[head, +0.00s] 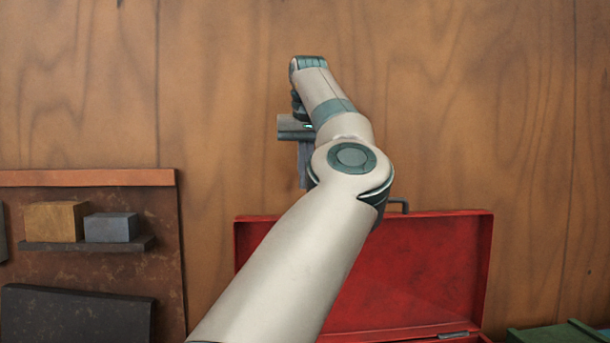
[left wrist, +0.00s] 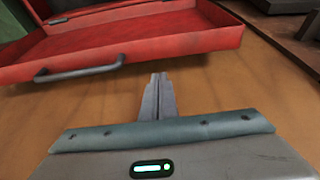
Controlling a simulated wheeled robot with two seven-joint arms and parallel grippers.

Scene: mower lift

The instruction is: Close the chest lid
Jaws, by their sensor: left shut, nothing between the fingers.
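The red chest lid (head: 420,270) stands open in the head view, its inner face toward me. A grey handle (head: 398,205) is on its top edge. In the left wrist view the red lid (left wrist: 150,50) lies across the top, with the handle (left wrist: 80,71) on its near edge. My left gripper (head: 304,185) points down above the lid's top edge, left of the handle. Its fingers are shut and empty in the left wrist view (left wrist: 158,78), apart from the handle. My arm hides part of the lid. My right gripper is not in view.
At the left, a dark panel (head: 165,230) has a shelf (head: 90,244) with a tan block (head: 55,221) and a grey block (head: 110,227). A green box (head: 550,334) is at the lower right. The wooden surface (head: 480,100) above the lid is clear.

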